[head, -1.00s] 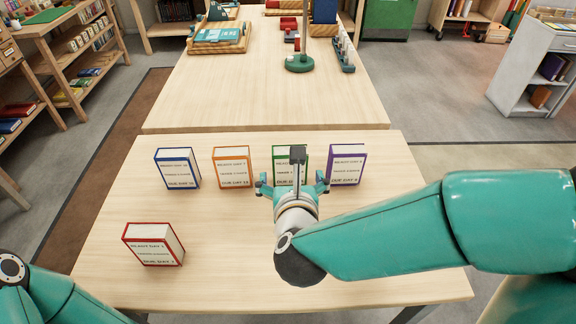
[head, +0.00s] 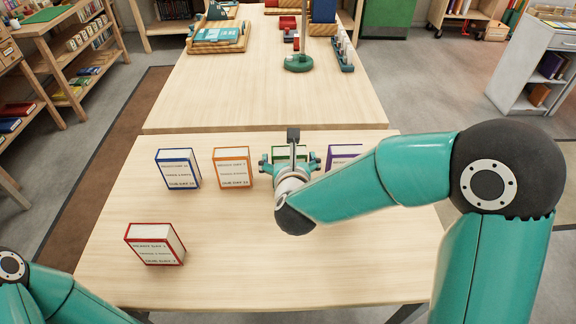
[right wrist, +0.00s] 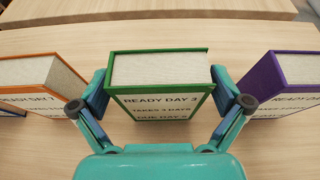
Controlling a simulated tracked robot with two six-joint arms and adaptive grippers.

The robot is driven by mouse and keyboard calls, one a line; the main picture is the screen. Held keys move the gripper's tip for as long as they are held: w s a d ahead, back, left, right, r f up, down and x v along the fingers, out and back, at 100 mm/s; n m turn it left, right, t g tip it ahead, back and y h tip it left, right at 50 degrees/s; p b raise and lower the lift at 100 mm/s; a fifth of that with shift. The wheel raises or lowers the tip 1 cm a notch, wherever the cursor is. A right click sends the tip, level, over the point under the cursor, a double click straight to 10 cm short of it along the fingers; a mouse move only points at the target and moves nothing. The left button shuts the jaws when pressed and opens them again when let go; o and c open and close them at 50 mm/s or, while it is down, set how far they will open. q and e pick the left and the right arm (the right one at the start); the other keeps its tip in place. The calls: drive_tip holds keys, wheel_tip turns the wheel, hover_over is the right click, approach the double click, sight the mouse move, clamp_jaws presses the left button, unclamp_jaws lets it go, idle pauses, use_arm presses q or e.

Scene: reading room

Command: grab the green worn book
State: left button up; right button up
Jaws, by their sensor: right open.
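The green book (right wrist: 160,75) stands on the near table in the right wrist view, its page block facing up and its label reading "READY DAY 3". In the head view only parts of the green book (head: 289,151) show behind my right gripper (head: 290,162). My right gripper also shows in the right wrist view (right wrist: 160,98), open, with one finger on each side of the green book. I cannot tell whether the fingers touch its covers. My left arm shows at the lower left of the head view, but its gripper is out of the frame.
An orange book (head: 233,168) stands left of the green one and a purple book (head: 341,155) stands close on its right. A blue book (head: 178,168) and a red book (head: 155,244) stand farther left. The table's front middle is clear.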

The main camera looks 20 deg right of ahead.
drive_tip(key=c, duration=1)
drive_tip(key=shift+c, duration=0.7)
drive_tip(key=shift+r, duration=0.1)
